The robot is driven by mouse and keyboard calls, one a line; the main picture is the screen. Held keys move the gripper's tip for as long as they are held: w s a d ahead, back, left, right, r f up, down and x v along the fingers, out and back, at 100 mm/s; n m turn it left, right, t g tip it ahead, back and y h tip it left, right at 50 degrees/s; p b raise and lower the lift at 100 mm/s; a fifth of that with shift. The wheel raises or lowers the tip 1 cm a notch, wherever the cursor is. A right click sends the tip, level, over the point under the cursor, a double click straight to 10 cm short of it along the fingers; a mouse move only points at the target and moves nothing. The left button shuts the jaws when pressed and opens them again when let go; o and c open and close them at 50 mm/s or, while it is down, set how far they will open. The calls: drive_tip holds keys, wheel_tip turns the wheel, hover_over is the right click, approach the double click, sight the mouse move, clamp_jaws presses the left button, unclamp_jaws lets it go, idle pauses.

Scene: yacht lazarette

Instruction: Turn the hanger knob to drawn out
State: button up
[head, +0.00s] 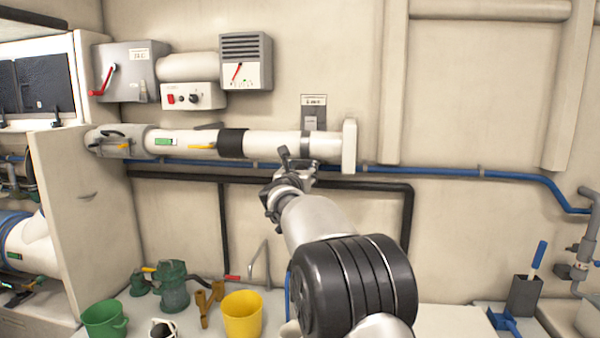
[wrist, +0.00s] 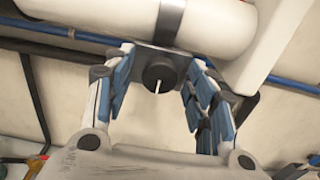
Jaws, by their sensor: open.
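The hanger knob (wrist: 158,73) is a dark round knob with a white pointer line. It sits on a dark plate (wrist: 148,57) under the white pipe (wrist: 215,18), below a grey band. The pointer line runs nearly up and down in the wrist view, tilted slightly.
A labelled grey plate (head: 313,110) is above the pipe. A blue line (head: 400,170) and a black pipe (head: 360,185) run along the wall behind. The pipe's end flange (head: 349,146) is close on the right. A yellow bucket (head: 242,314) and green pots stand below.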

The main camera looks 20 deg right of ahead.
drive_tip(key=v, duration=1.2)
